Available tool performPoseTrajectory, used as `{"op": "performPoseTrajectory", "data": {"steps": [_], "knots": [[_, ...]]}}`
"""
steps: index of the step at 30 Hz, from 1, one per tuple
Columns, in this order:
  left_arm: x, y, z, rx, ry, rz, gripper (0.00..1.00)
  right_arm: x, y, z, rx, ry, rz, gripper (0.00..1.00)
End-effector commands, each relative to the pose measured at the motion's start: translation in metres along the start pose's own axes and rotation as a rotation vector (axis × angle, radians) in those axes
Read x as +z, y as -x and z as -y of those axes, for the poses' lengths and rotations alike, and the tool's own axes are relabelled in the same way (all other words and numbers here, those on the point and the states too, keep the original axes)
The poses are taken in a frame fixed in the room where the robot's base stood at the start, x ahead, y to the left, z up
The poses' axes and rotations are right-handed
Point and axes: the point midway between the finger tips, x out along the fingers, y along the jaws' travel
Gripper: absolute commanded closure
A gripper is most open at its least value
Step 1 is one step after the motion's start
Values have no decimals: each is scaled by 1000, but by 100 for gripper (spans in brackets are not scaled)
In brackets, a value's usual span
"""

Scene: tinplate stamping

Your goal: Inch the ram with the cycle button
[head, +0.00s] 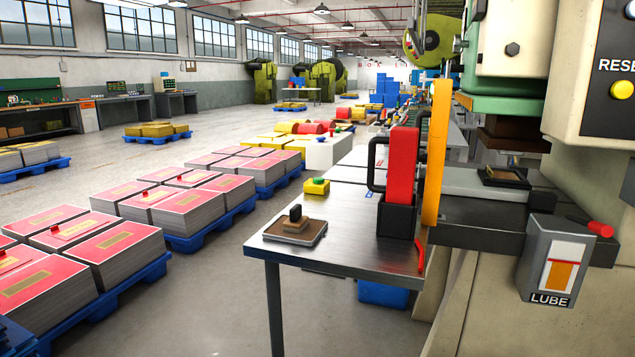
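A yellow button box (316,187) with a green button on top sits on the near metal table, near its left edge. No label shows on it, so I cannot tell whether it is the cycle button. The press stands at the right. The dark lower end of its ram (513,134) hangs above the die area, with a visible gap below it. A dark, brown-centred plate (503,177) lies on the press bed (470,212) under the ram. A control panel (597,80) at the upper right has a yellow button (622,90) under partly cut-off "RESE" lettering. Neither gripper is in view.
The metal table (350,258) holds a brown block with a dark knob (295,227) and a red upright piece (402,165) in a black holder. A yellow upright guard (435,150) and a LUBE box (555,262) are by the press. Loaded pallets (210,238) line the left floor.

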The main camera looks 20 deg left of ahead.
Motion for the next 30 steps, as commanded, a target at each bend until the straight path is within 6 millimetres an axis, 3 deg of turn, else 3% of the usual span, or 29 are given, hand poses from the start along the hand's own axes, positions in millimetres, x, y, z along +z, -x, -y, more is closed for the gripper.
{"op": "performPoseTrajectory", "data": {"steps": [1,8,30], "knots": [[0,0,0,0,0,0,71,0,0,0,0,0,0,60],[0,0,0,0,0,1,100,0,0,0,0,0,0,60],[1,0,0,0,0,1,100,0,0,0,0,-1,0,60]]}}
